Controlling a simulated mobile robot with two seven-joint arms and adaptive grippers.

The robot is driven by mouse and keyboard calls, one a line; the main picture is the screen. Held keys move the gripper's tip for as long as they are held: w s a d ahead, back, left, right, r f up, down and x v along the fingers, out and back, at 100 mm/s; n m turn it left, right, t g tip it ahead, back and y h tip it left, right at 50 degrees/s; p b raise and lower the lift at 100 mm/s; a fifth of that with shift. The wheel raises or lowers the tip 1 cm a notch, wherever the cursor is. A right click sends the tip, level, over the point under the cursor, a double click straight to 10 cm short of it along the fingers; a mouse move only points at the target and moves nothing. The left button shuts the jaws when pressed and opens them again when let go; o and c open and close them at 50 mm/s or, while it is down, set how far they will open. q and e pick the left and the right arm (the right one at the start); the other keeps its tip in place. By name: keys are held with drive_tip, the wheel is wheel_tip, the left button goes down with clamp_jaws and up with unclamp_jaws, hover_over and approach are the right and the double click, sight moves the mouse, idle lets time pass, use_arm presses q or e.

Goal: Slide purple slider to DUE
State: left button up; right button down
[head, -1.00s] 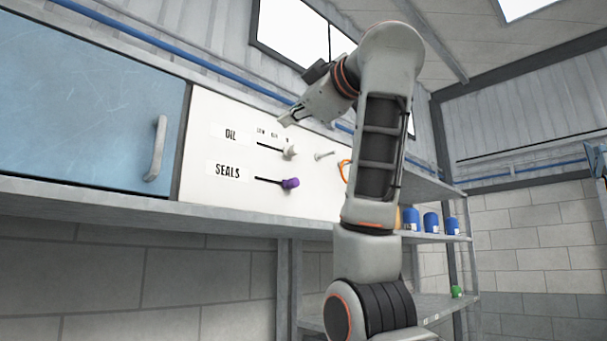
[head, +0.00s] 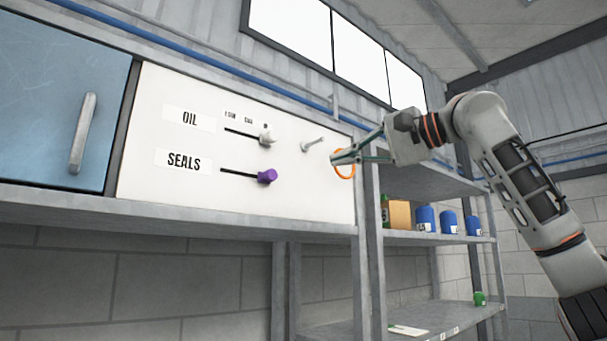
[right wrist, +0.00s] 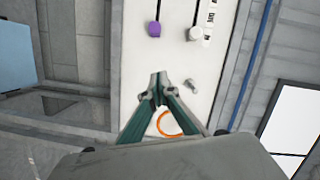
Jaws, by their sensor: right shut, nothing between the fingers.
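The purple slider (head: 267,176) sits at the right end of its dark slot (head: 238,173) in the SEALS row (head: 184,161) of the white panel. It also shows in the right wrist view (right wrist: 154,29), beyond my fingertips. A white slider (head: 267,138) is at the right end of the OIL row (head: 189,119), under small labels (head: 247,119) too small to read surely. No DUE label is legible. My right gripper (head: 334,158) is shut and empty, in front of the panel's right part, right of the purple slider and apart from it. My left gripper is not in view.
A white peg (head: 313,144) sticks out of the panel right of the sliders. An orange ring (head: 343,171) is by my right fingertips. A blue cabinet door with a handle (head: 83,133) is at left. Shelves at right hold blue containers (head: 426,218).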

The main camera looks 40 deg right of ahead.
sight(269, 176)
drive_tip(key=w+a, duration=0.2)
drive_tip(key=w, duration=0.1)
drive_tip(key=w+a+f, duration=0.1)
drive_tip(key=w+a, duration=0.1)
drive_tip(key=w, duration=0.1)
drive_tip(key=w+a+f+p, duration=0.1)
drive_tip(key=w+a, duration=0.2)
drive_tip(key=shift+w, duration=0.1)
idle(0.3)
